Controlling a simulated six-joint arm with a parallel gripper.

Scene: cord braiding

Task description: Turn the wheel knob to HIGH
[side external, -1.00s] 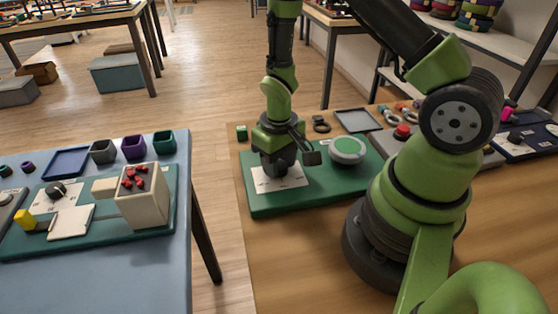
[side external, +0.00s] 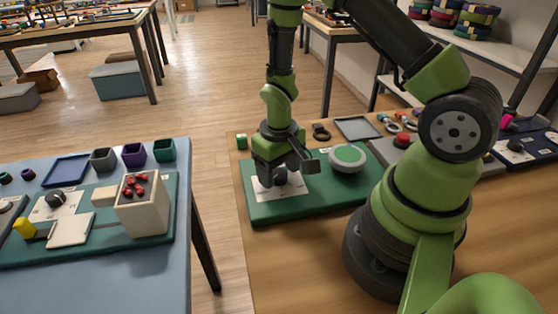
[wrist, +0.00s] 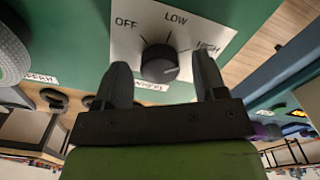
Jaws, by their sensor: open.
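The wheel knob (wrist: 160,62) is a dark round knob on a white plate (wrist: 190,22) marked OFF, LOW and HIGH. I cannot clearly tell which mark it points to. In the side view the knob (side external: 281,176) sits under my gripper on a green board (side external: 262,212). My gripper (wrist: 162,70) is open, with one dark finger on each side of the knob. A gap shows beside the knob; contact is not clear. The gripper (side external: 280,172) points down over the plate in the side view.
A blue table (side external: 150,275) with another board stands to the left.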

